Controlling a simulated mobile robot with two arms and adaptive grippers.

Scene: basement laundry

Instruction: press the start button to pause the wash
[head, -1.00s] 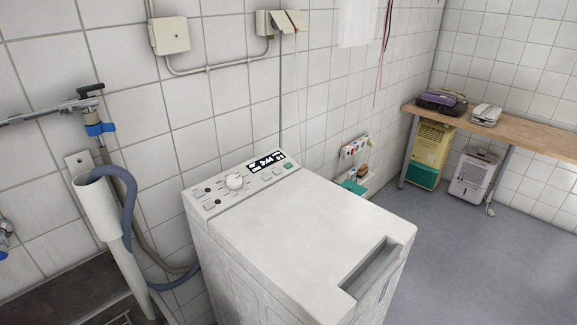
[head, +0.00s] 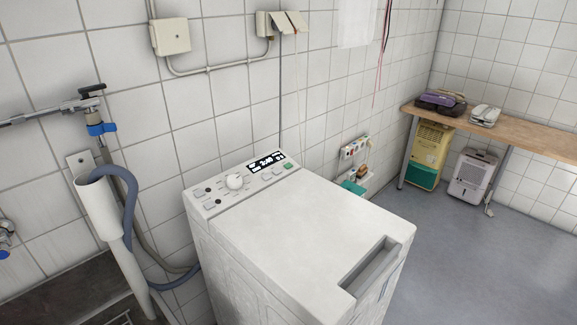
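A white top-loading washing machine (head: 315,225) stands against the tiled wall in the middle of the head view, its lid shut. Its control panel (head: 222,204) runs along the back edge of the top. On the panel are a round white dial (head: 235,181), a lit dark display (head: 267,163) with white digits, and several small light buttons. A small green button (head: 288,165) sits at the panel's right end, just right of and below the display. Button labels are too small to read. Neither of my grippers is in view.
A white drain pipe (head: 104,212) with a grey hose (head: 130,205) stands left of the machine. A wooden bench (head: 540,137) is at the back right, with a dehumidifier (head: 472,176) beneath it. Open grey floor (head: 460,260) lies right of the machine.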

